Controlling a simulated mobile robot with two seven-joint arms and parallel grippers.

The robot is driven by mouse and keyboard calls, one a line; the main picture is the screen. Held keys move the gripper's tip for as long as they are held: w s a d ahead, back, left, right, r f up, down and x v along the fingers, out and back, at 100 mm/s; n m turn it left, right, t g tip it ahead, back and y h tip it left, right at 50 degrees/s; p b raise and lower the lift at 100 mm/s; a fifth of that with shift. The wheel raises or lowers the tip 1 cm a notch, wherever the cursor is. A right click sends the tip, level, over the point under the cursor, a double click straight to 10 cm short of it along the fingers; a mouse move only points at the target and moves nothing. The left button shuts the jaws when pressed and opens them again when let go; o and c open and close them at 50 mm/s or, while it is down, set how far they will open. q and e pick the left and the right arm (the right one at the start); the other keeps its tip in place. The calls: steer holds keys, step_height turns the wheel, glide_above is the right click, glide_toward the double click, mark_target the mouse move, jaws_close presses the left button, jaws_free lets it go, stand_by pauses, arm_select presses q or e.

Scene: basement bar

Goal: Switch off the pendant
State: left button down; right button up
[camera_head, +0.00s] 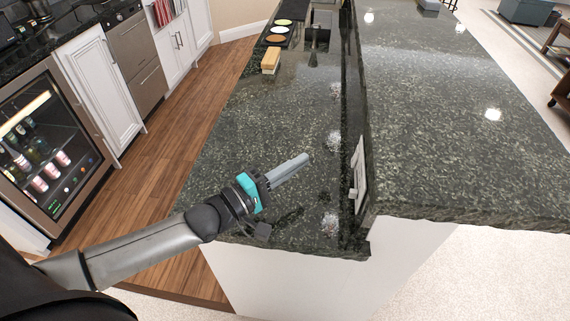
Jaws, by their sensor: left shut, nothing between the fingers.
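My left gripper (304,159) reaches in from the left over the lower dark granite counter (250,130). Its grey fingers are together and hold nothing, and they point right toward a white switch plate (358,175). The plate is on the short vertical face between the lower counter and the raised bar top (450,130). I see the plate nearly edge-on, so its switch position cannot be told. A gap shows between the fingertips and the plate. The pendant itself is not in view; bright light reflections show on the granite. My right gripper is not in view.
A tan block (270,59) stands on the far lower counter, near a dark strip with several coloured discs (279,30) and a faucet (314,45). The raised bar top edges the lower counter on the right. A lit drinks fridge (45,150) stands left across the wooden floor.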

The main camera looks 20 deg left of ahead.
arm_select(q)
steer(key=shift+r+v, duration=0.25)
steer(key=shift+v, duration=0.9)
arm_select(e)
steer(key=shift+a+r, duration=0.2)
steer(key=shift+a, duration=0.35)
arm_select(q)
steer(key=shift+s, duration=0.1)
